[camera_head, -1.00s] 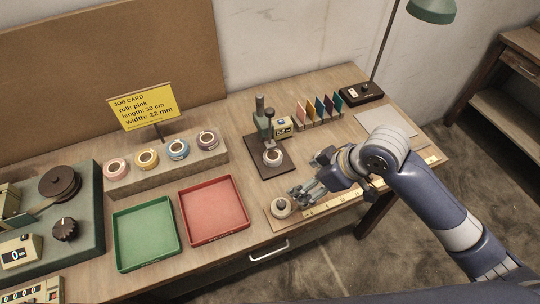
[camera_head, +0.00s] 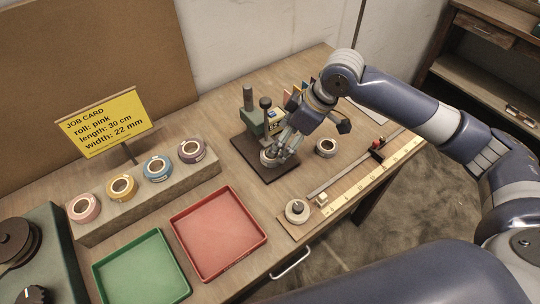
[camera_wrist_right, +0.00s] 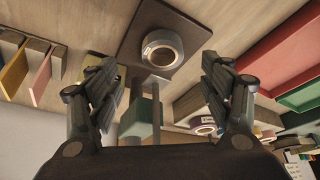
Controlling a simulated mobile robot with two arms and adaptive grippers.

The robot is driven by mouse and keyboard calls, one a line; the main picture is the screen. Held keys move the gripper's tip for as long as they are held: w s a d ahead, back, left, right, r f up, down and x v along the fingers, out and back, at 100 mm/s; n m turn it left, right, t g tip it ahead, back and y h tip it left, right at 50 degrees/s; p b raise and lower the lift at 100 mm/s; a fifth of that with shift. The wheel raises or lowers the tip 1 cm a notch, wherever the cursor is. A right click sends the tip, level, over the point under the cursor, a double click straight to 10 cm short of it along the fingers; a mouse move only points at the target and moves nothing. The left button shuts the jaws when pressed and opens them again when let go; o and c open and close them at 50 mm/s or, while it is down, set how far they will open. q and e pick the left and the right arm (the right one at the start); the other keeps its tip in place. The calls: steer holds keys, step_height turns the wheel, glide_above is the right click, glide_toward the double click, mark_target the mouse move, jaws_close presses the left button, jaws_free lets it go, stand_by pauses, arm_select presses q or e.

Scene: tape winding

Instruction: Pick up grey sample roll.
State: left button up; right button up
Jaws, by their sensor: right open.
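The grey sample roll (camera_wrist_right: 162,35) is a pale grey ring lying on the dark base plate (camera_wrist_right: 135,45) of the gauge stand in the right wrist view. In the head view the roll (camera_head: 267,160) is partly hidden behind the fingers. My right gripper (camera_head: 279,153) points down over the plate with its fingers at the roll. In the wrist view the right gripper (camera_wrist_right: 158,70) is open and empty, one finger towards each side of the roll. I cannot tell whether they touch it. My left gripper is out of view.
The green gauge post (camera_head: 252,115) stands just behind the roll. Another roll (camera_head: 326,154) lies on the table to the right, and one (camera_head: 297,220) by the ruler (camera_head: 365,187). A red tray (camera_head: 218,232) and a rack (camera_head: 150,196) of coloured rolls stand left.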

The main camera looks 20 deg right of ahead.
steer(key=shift+w+a+f, duration=0.15)
steer(key=shift+a+f, duration=0.1)
steer(key=shift+f, duration=0.15)
steer(key=shift+w+a+f, duration=0.1)
steer(key=shift+a+f, duration=0.05)
steer(key=shift+f, duration=0.1)
steer(key=x, duration=0.4)
steer(key=shift+f+p, duration=0.2)
steer(key=shift+p, duration=0.15)
steer(key=shift+a+f, duration=0.15)
steer(key=shift+f, duration=0.1)
steer(key=shift+c, duration=0.9)
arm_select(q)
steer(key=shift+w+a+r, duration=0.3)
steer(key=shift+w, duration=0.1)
arm_select(e)
steer(key=c, duration=0.8)
